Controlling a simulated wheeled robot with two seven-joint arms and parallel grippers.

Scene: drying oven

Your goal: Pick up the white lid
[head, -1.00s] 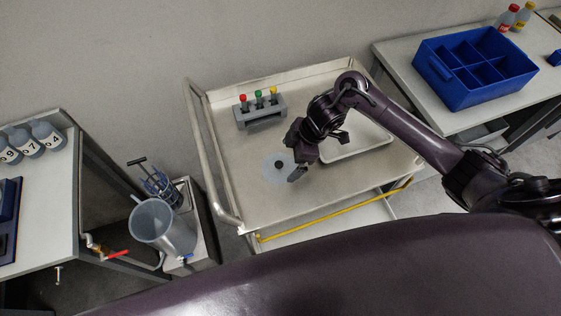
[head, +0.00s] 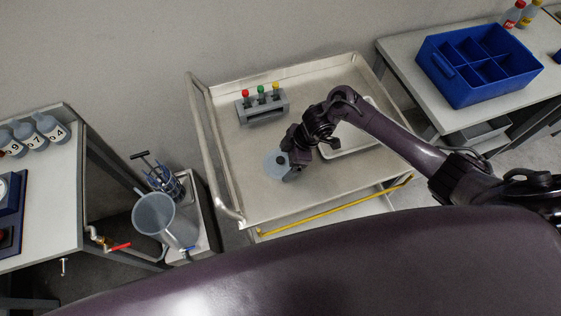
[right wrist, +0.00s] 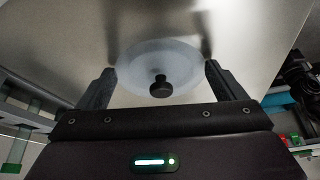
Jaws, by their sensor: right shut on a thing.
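The white lid (head: 273,164) is a pale, translucent round disc with a black knob, at the front middle of the metal cart top. It also shows in the right wrist view (right wrist: 185,58), with its knob towards the camera. My right gripper (head: 285,168) is over the lid and hides part of it. In the right wrist view its two fingers (right wrist: 160,72) are wide apart, one at each side of the lid's rim, shut on it. I cannot tell whether the lid is clear of the cart top. My left gripper is not in view.
The cart (head: 230,185) also bears a grey rack (head: 263,112) with coloured-cap tubes and a white tray (head: 350,148) beside my arm. A clear cylinder vessel (head: 163,222) stands left of the cart. A blue divided crate (head: 462,88) is on the right table.

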